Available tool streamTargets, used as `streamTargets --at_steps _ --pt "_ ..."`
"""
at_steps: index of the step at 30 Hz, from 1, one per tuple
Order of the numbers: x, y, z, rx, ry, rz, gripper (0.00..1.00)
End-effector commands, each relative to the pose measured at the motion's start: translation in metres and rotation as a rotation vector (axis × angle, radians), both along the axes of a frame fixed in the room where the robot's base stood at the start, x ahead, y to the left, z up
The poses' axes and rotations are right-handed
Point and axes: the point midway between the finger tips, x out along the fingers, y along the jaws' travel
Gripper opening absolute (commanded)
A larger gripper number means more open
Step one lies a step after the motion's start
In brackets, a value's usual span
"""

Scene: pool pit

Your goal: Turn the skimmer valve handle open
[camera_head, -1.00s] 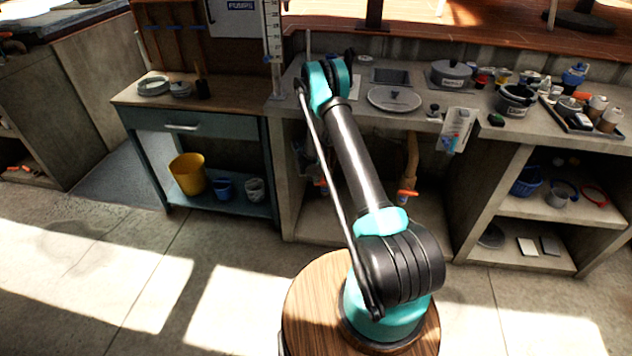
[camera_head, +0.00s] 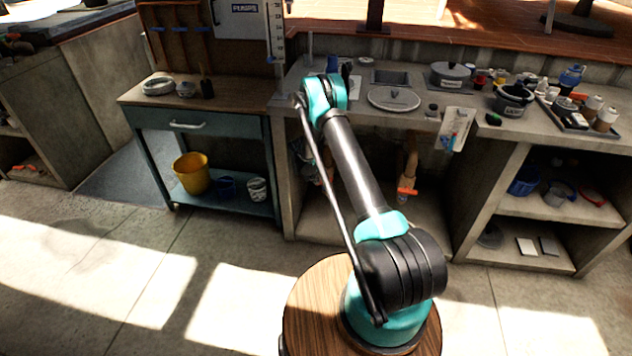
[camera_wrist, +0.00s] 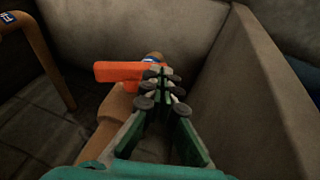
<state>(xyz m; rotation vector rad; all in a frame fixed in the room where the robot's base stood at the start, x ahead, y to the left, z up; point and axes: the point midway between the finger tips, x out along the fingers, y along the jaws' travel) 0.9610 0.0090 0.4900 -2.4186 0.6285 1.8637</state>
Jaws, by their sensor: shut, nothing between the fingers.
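In the wrist view, an orange valve handle (camera_wrist: 118,72) lies roughly level across a tan pipe (camera_wrist: 108,120). A blue-marked piece (camera_wrist: 152,59) shows just behind the handle's right end. My gripper (camera_wrist: 162,78) is shut and empty, with its fingertips at that right end. I cannot tell whether they touch it. In the head view, an orange handle (camera_head: 407,191) sits on a tan pipe (camera_head: 408,160) under the counter, right of my arm. My gripper is hidden there.
A pale wall (camera_wrist: 245,95) stands close right of my gripper in the wrist view. Another tan pipe (camera_wrist: 42,55) with a blue label is at the left. The counter (camera_head: 350,103) above the bay holds pots and bottles. A workbench (camera_head: 190,130) stands to its left.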

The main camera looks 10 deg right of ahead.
Motion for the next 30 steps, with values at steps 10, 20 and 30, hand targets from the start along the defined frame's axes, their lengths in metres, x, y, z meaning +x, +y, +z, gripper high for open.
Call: streamTargets --at_steps 10,20,30 --pt "0.003 0.004 -0.012 0.0 0.0 0.0 0.0" --pt "0.004 0.005 -0.022 0.0 0.0 0.0 0.0" --pt "0.003 0.004 -0.027 0.0 0.0 0.0 0.0"
